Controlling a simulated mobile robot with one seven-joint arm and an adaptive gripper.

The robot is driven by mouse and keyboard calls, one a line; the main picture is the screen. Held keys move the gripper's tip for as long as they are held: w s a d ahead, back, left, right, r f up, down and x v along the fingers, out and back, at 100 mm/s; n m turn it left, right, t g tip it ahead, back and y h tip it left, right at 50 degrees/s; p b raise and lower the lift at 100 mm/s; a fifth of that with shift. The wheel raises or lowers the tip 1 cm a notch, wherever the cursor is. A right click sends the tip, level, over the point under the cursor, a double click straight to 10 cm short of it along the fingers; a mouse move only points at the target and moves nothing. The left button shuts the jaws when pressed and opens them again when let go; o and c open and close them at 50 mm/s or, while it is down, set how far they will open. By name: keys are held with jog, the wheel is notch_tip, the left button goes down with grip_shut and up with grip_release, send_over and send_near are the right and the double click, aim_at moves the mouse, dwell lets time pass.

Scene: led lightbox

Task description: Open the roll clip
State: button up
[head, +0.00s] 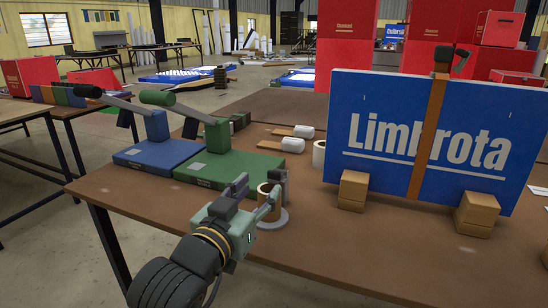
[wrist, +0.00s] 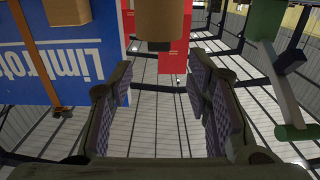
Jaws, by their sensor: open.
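I cannot tell whether that dark piece is the roll clip. My gripper (head: 258,183) is beside the roll in the head view and partly overlaps it. In the wrist view my gripper (wrist: 159,72) is open, with nothing between its pads; the cylinder lies beyond the fingertips.
A blue Limbrota panel (head: 350,120) with a brown strap (head: 428,135) stands on wooden blocks (head: 353,190) at the right. Blue (head: 160,157) and green (head: 230,170) lever devices are at the left. A white roll (head: 319,155) stands behind.

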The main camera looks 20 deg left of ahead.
aim_at(273, 173)
jog(key=w+p, duration=0.1)
jog(key=w, duration=0.3)
jog(key=w+p, duration=0.1)
jog(key=w, duration=0.3)
jog(key=shift+w+d, duration=0.2)
jog(key=shift+w, duration=0.1)
jog(key=shift+c, duration=0.2)
grip_shut()
